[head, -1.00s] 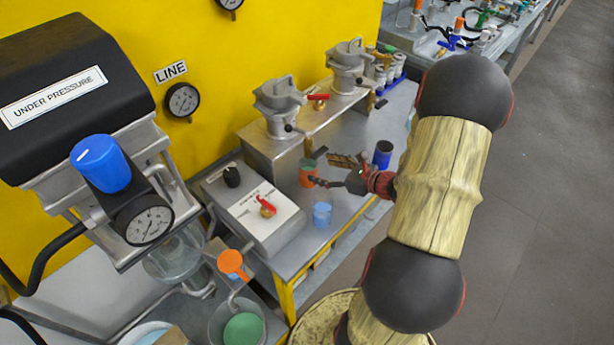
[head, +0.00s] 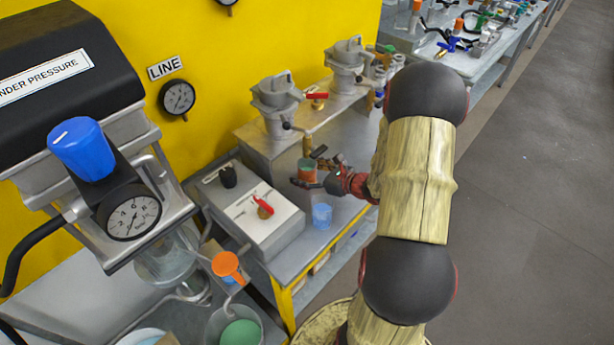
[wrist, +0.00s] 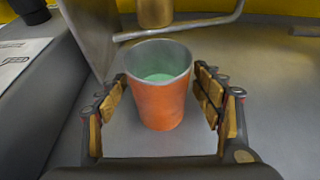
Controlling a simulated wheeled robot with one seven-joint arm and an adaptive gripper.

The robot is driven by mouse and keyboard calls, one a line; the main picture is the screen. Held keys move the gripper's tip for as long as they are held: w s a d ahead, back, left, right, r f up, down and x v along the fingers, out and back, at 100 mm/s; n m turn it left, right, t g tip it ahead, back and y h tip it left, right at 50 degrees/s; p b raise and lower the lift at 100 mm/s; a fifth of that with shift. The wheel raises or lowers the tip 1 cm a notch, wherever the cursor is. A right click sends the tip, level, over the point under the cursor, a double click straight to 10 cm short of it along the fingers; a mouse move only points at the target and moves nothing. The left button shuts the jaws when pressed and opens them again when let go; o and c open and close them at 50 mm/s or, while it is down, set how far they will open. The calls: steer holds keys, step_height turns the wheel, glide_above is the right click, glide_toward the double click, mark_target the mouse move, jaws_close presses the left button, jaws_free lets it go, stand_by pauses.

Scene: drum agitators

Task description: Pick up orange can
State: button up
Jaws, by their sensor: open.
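The orange can (head: 307,171) stands upright on the grey bench below a brass nozzle. In the wrist view the orange can (wrist: 159,98) is open-topped with a grey inside and something green in it. My gripper (head: 318,169) is open around the can in the head view. In the wrist view my gripper's fingers (wrist: 162,105) are on the left and right of the can, with a gap visible on each side. The can's far side is hidden.
A blue cup (head: 322,215) stands on the bench in front of the can. A control box with a red lever (head: 264,206) is to the left. A metal bar (wrist: 185,26) and a brass nozzle (wrist: 155,12) are just behind and above the can.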

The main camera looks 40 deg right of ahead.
steer(key=shift+c, duration=0.2)
steer(key=c, duration=1.5)
steer(key=shift+o, duration=0.2)
steer(key=shift+r, duration=0.15)
